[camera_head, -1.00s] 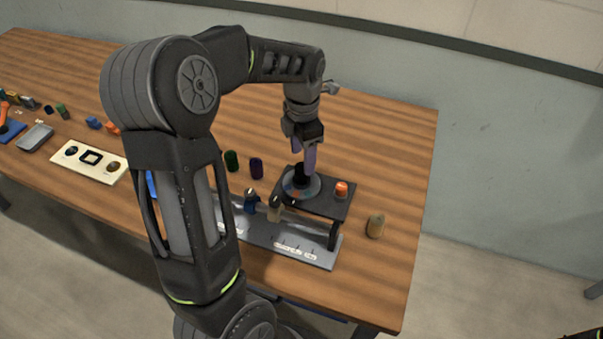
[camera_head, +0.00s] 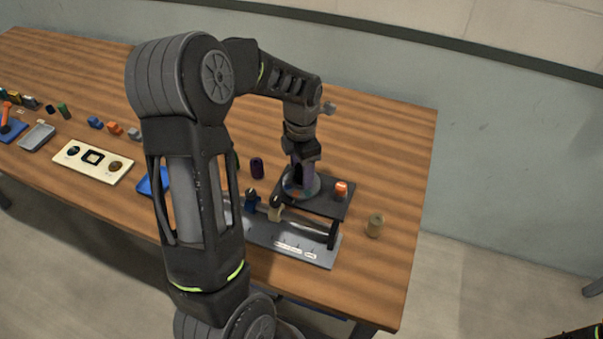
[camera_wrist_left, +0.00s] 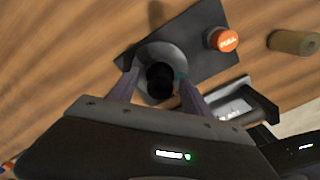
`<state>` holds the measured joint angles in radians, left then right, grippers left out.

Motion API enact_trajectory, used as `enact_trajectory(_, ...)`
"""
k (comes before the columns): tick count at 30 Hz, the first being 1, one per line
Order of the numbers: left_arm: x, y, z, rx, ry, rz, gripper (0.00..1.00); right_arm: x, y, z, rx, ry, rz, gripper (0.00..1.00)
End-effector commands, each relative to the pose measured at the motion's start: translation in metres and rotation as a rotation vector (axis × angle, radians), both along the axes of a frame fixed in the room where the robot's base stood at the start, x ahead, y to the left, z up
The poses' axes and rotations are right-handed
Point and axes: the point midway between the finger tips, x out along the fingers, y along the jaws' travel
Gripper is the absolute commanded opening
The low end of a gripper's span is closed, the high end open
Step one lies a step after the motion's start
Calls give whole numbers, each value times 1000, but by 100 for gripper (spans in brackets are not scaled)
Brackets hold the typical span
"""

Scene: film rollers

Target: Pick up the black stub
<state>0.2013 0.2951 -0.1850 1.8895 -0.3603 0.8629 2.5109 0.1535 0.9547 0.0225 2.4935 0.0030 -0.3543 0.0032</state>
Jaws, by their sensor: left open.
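The black stub (camera_wrist_left: 158,80) stands on a round grey disc (camera_wrist_left: 172,57) on the dark raised plate (camera_wrist_left: 210,25). My left gripper (camera_head: 299,180) is open above the disc, with its two purple fingers pointing down. In the left wrist view the fingertips of my left gripper (camera_wrist_left: 157,82) lie on either side of the stub, with small gaps showing. In the head view the fingers largely hide the stub. My right gripper is not in view.
An orange button (camera_head: 341,190) sits on the same plate, right of the disc. The table behind the plate is clear.

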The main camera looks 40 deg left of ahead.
Motion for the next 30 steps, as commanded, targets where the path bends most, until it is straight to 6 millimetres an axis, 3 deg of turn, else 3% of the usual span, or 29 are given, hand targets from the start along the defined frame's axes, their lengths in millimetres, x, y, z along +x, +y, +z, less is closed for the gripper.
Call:
enact_trajectory(7,0,0,0,0,0,0,56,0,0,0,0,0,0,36)
enact_trajectory(27,0,0,0,0,0,0,1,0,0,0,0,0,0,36)
enact_trajectory(30,0,0,0,0,0,0,0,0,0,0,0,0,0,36)
